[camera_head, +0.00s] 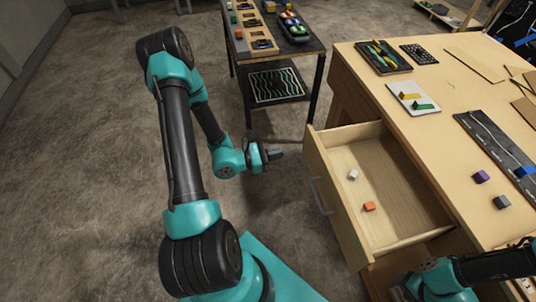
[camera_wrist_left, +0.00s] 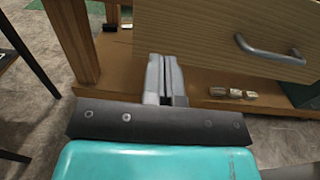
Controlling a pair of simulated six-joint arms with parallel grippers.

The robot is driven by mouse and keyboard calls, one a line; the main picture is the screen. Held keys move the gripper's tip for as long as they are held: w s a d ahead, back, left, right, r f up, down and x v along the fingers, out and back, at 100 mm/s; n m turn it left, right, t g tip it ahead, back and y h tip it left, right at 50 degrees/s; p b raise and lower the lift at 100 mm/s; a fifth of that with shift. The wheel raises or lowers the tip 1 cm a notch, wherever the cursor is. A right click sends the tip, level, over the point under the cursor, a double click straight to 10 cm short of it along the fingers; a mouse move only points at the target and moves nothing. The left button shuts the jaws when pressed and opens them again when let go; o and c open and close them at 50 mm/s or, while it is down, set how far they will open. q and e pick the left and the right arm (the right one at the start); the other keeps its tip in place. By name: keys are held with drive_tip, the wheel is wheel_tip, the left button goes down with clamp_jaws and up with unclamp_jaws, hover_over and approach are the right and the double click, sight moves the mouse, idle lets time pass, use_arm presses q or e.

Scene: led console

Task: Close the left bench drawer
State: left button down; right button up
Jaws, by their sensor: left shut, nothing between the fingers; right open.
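The left bench drawer (camera_head: 385,190) stands pulled out of the wooden bench, its front panel (camera_head: 335,200) facing my left arm. A grey bar handle (camera_head: 320,196) is on that front. An off-white block (camera_head: 353,174) and an orange block (camera_head: 369,206) lie inside. My left gripper (camera_head: 279,154) is shut and empty, just left of the drawer's far front corner and apart from it as far as I can tell. In the left wrist view my shut fingers (camera_wrist_left: 164,80) point toward the bench, with the drawer handle (camera_wrist_left: 268,50) to their right. My right gripper is out of view; part of my right arm shows at the lower right.
The bench top (camera_head: 450,75) carries trays, loose blocks and a dark strip. A dark side table (camera_head: 270,50) with trays and a lower shelf stands behind my left gripper. Several small pale pieces (camera_wrist_left: 233,93) lie on the bench's lower board. The floor at left is clear.

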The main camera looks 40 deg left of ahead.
sight(307, 147)
use_arm(q)
drive_tip(key=x, duration=0.8)
drive_tip(key=shift+w+d, duration=0.2)
drive_tip(key=shift+w, duration=0.05)
drive_tip(key=shift+w, duration=0.15)
